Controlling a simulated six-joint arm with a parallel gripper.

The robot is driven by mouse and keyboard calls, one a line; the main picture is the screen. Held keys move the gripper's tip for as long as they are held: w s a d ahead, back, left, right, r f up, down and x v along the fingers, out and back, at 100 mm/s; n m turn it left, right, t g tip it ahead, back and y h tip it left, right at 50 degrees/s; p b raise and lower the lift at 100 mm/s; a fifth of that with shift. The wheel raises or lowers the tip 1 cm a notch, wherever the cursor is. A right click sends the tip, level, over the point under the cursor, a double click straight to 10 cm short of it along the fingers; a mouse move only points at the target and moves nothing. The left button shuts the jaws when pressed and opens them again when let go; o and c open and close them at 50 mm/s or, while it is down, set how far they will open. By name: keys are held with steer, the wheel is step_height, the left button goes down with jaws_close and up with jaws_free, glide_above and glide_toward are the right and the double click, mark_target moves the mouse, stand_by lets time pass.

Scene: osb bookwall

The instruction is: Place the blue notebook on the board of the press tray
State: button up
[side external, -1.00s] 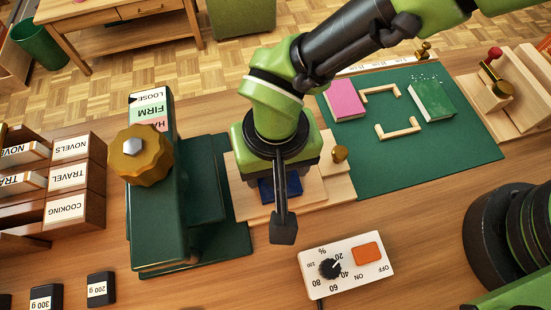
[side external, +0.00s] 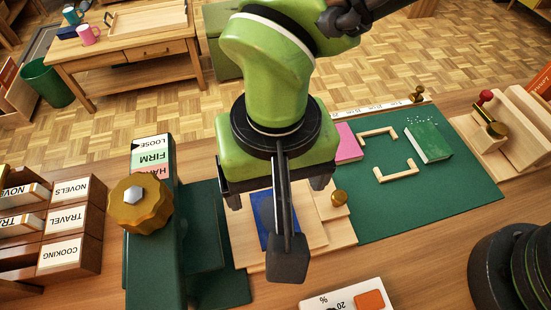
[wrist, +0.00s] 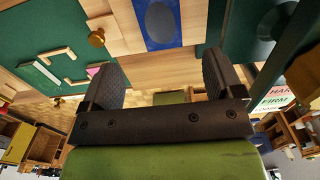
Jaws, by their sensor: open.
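The blue notebook (side external: 264,222) lies flat on the pale wooden board (side external: 312,228) of the press tray (side external: 342,232), partly hidden behind my gripper in the side view. In the wrist view the notebook (wrist: 172,37) shows a grey oval on its cover and lies on the board (wrist: 127,28). My gripper (side external: 279,196) is above the notebook, its fingers apart and empty. In the wrist view, the gap between my fingers (wrist: 162,78) is clear and the notebook is beyond the fingertips. A brass knob (side external: 338,198) stands at the tray's right side.
The green press (side external: 150,240) with its brass handwheel (side external: 140,203) stands left of the tray. On the green mat (side external: 450,190) are a pink notebook (side external: 348,143), a green notebook (side external: 428,143) and wooden corner pieces (side external: 397,171). A control box (side external: 345,304) is in front.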

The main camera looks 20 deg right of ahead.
steer(key=shift+r, duration=1.5)
steer(key=w+d+r+m+t+y, duration=0.2)
steer(key=w+d+r+y, duration=0.15)
steer(key=d+r, duration=1.2)
steer(key=s+d+m+t, duration=0.1)
steer(key=s+d+t, duration=0.1)
steer(key=s+d, duration=0.2)
steer(key=s+d+m+t+h, duration=0.1)
steer(key=s+d+t, duration=0.2)
steer(key=d, duration=0.7)
steer(key=shift+s+d+r, duration=0.3)
steer(key=shift+s+r, duration=0.1)
steer(key=shift+s, duration=0.7)
